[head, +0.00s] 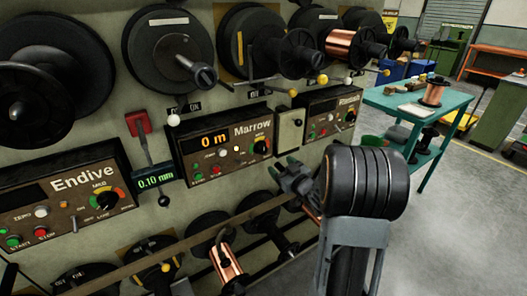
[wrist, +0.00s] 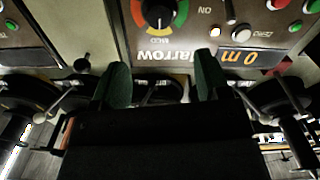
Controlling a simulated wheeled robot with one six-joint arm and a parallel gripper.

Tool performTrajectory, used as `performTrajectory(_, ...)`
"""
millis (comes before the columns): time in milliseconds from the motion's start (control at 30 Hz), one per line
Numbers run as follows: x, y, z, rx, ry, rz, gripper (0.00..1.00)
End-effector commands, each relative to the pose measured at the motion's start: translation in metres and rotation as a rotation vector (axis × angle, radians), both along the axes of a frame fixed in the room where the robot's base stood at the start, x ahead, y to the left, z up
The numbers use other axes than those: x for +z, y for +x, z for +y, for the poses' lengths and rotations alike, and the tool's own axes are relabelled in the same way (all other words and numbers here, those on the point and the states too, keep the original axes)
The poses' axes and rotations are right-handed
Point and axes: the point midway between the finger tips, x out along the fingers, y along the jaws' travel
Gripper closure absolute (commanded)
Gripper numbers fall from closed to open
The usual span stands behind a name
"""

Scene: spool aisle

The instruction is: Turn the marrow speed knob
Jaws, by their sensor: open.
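The Marrow panel (head: 208,170) is a brown box in the middle of the head view, with a lit "0 m" display (head: 214,138). Its speed knob (head: 261,147) is black on a coloured dial at the panel's right side. In the wrist view the panel is upside down, and the knob (wrist: 158,12) shows at the top, with its upper part cut off. My gripper (head: 287,168) is just below and right of the panel in the head view. Its two green fingers (wrist: 163,78) are apart with nothing between them, and the knob lies beyond their tips, not touched.
Spools sit above and below.

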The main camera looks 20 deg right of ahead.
Motion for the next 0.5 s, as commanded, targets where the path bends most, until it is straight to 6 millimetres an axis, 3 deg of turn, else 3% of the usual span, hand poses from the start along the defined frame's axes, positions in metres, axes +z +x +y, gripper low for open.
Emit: performTrajectory(500, 0.000, 0.093, 0.016, 0.001, 0.000, 0.000, 0.31)
